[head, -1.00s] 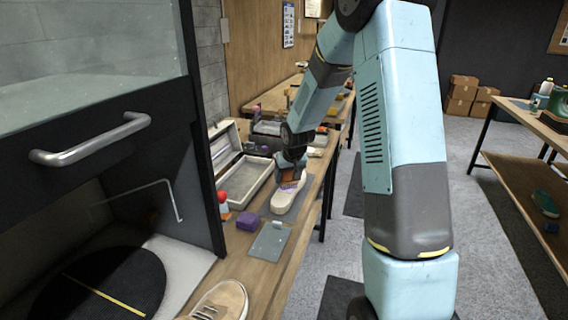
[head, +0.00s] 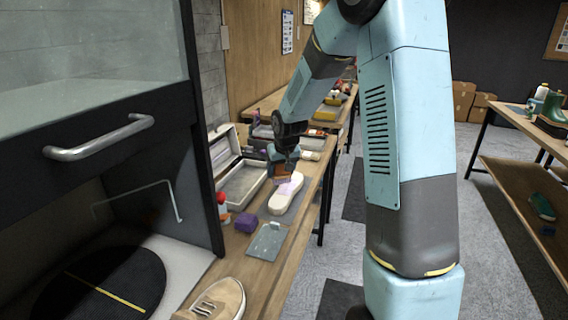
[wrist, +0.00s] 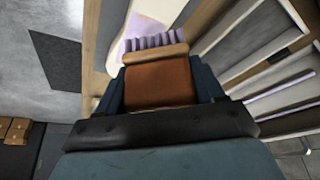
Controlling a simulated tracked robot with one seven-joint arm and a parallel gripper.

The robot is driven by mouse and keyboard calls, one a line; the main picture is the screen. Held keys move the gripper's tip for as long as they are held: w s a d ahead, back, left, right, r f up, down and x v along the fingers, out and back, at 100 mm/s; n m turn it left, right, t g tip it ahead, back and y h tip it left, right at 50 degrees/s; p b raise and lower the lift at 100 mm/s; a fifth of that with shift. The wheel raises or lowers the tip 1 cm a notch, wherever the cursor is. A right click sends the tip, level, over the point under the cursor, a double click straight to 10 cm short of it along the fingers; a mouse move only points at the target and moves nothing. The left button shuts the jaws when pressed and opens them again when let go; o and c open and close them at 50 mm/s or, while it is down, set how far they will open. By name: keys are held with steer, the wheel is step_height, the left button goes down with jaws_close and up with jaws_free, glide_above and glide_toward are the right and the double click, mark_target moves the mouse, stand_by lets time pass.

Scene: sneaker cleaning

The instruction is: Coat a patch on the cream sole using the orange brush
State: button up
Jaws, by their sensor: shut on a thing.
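The cream sole (head: 283,200) lies on a grey mat on the bench in the head view, with a purple patch (head: 291,184) on its upper part. The sole also shows at the top of the wrist view (wrist: 105,65), with pale purple on it. My gripper (head: 283,166) is over the sole's far end. It is shut on the orange brush (wrist: 160,82), whose purple bristles (wrist: 152,42) point at the sole. The bristles overlap the purple area in the wrist view; I cannot tell whether they touch it.
An open grey case (head: 240,185) stands left of the sole. A purple block (head: 245,222), a red-topped bottle (head: 221,198) and a grey card (head: 267,242) lie nearer. A beige sneaker (head: 218,300) is at the front. A dark cabinet with a handle (head: 100,138) stands at left.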

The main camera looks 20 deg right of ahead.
steer(key=shift+d+r, duration=0.1)
steer(key=shift+r, duration=1.2)
steer(key=shift+s, duration=0.1)
